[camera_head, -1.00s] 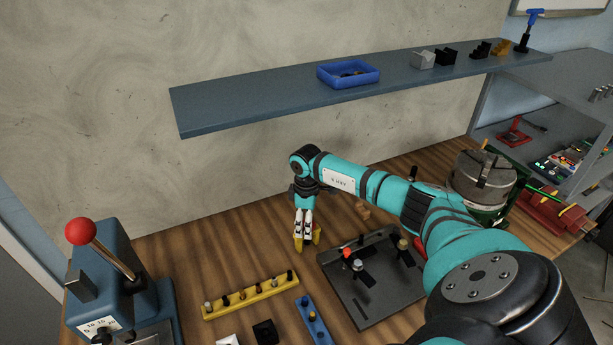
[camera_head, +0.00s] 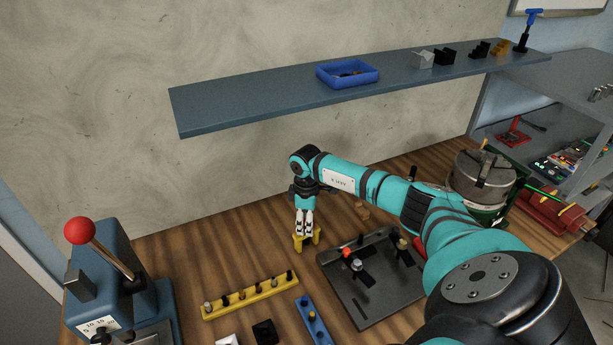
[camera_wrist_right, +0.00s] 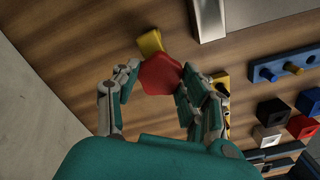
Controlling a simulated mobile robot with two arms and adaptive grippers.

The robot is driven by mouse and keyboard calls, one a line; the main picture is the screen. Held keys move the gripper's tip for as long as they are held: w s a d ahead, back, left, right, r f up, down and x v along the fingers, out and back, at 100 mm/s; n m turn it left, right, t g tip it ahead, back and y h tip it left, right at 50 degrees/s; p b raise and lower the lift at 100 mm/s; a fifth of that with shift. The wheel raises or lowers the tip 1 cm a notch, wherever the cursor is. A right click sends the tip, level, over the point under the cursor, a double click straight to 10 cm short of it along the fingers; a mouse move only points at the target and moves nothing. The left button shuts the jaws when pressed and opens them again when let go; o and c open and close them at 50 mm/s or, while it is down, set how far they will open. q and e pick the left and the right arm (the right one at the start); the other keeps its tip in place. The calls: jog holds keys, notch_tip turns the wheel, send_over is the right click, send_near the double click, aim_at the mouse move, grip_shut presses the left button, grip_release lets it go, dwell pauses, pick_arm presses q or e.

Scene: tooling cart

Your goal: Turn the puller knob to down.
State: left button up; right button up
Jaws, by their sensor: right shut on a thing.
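The puller (camera_head: 299,244) is a small yellow piece standing on the wooden bench, under my right gripper (camera_head: 306,230). In the right wrist view its red knob (camera_wrist_right: 160,76) sits between the two fingers of my right gripper (camera_wrist_right: 155,82), with a yellow part (camera_wrist_right: 149,42) beyond it. The right gripper points down and is shut on the red knob. In the head view the fingers hide the knob, so its turned angle is hard to tell. My left gripper is not in view.
A dark fixture plate (camera_head: 366,300) stands right of the gripper. A yellow peg strip (camera_head: 250,299) and a blue strip (camera_head: 313,322) lie in front. A blue press with a red ball lever (camera_head: 80,231) stands at left. A shelf (camera_head: 250,103) hangs above.

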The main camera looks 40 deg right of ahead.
jog(key=n+b, duration=0.1)
jog(key=n, duration=0.2)
jog(key=shift+w+f+b, duration=0.1)
jog(key=shift+b, duration=0.25)
jog(key=n+b, duration=0.2)
jog(key=n, duration=0.3)
jog(key=n+b, duration=0.2)
jog(key=n, duration=0.2)
jog(key=shift+n+b, duration=0.8)
jog(key=shift+n, duration=0.8)
jog(key=shift+n+b, duration=0.3)
jog(key=shift+n, duration=0.4)
jog(key=o, duration=1.2)
jog(key=shift+r, duration=3.9)
